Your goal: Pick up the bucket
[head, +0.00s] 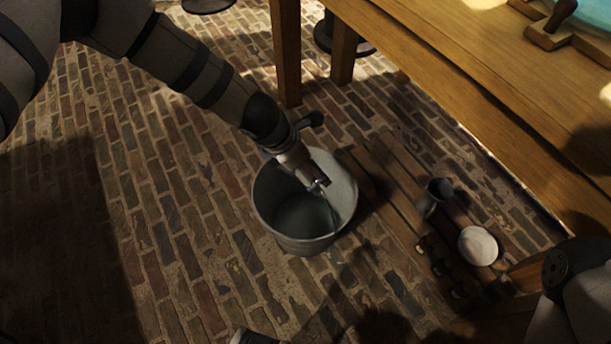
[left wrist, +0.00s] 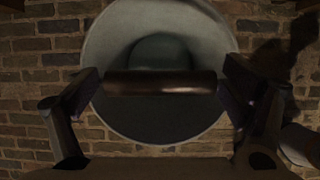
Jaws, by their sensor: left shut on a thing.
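The grey metal bucket (head: 308,243) is upright, its open top facing me, near the middle of the head view. I cannot tell whether its base touches the brick floor. My left gripper (head: 318,185) reaches in over the bucket's far rim and is shut on its handle. In the left wrist view the handle's brown grip (left wrist: 160,83) lies crosswise between the two fingers, with the round bucket mouth (left wrist: 112,40) behind it. The fingers hide part of the handle in the head view. My right gripper is not in view.
A wooden table (head: 450,60) stands at the upper right, its legs close behind the bucket. A low slatted wooden platform (head: 395,165) right of the bucket holds a dark jug (head: 437,193) and a white bowl (head: 478,246). The brick floor left of the bucket is clear.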

